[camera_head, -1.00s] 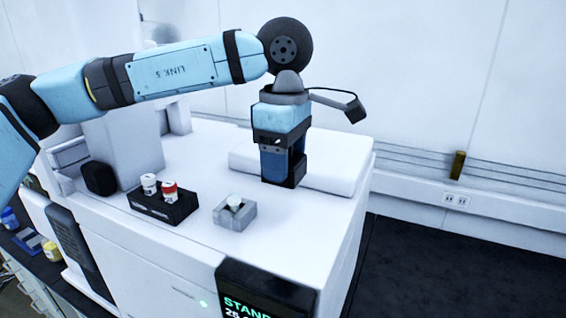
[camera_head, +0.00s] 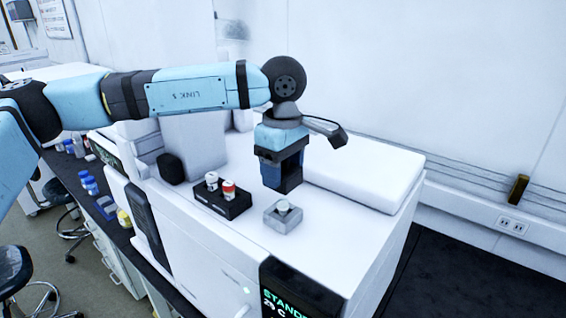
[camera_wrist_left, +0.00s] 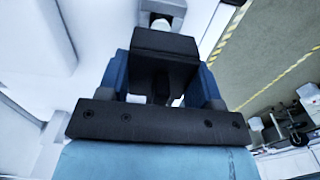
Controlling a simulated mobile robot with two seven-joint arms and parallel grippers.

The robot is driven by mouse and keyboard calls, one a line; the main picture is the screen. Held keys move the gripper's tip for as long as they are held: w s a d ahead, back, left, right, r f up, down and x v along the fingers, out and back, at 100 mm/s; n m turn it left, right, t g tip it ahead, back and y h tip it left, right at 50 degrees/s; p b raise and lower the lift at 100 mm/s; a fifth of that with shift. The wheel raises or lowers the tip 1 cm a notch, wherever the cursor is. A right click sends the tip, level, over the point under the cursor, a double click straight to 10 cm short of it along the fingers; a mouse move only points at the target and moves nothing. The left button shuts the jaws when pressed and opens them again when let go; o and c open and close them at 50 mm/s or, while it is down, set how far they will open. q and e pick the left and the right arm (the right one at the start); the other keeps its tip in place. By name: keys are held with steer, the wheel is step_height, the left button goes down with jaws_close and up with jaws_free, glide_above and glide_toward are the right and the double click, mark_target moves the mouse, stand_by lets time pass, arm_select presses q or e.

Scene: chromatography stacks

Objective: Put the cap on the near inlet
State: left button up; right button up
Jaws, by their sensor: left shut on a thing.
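My left gripper (camera_head: 282,187) points down above the white machine top, just behind a small grey block (camera_head: 284,220) that carries a round white piece (camera_head: 283,206). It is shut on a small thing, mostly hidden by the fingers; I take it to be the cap. A pale bit (camera_wrist_left: 177,101) shows between the fingers in the left wrist view. I cannot tell which fitting is the near inlet. My right gripper is not in view.
The white machine (camera_head: 330,228) has a raised flat panel (camera_head: 365,178) behind and right of the gripper. A tall white housing (camera_head: 194,143) stands at the back left. A lit display (camera_head: 282,295) is on the front. A side bench (camera_head: 100,195) holds bottles.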

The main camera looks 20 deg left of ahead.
mark_target(283, 201)
arm_select(q)
step_height(283, 201, down, 4)
steer(key=shift+r+b, duration=0.25)
steer(key=shift+b, duration=0.05)
steer(key=shift+f+b, duration=1.05)
steer(key=shift+f, duration=0.2)
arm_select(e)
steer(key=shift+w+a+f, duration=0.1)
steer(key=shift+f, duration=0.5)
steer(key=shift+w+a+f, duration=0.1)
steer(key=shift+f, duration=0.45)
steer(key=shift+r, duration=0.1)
arm_select(q)
steer(key=shift+b, duration=0.65)
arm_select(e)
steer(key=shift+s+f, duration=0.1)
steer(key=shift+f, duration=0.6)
arm_select(q)
steer(key=shift+f+b, duration=0.15)
steer(key=shift+b, duration=0.6)
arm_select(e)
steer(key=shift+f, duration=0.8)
arm_select(q)
steer(key=o, duration=1.2)
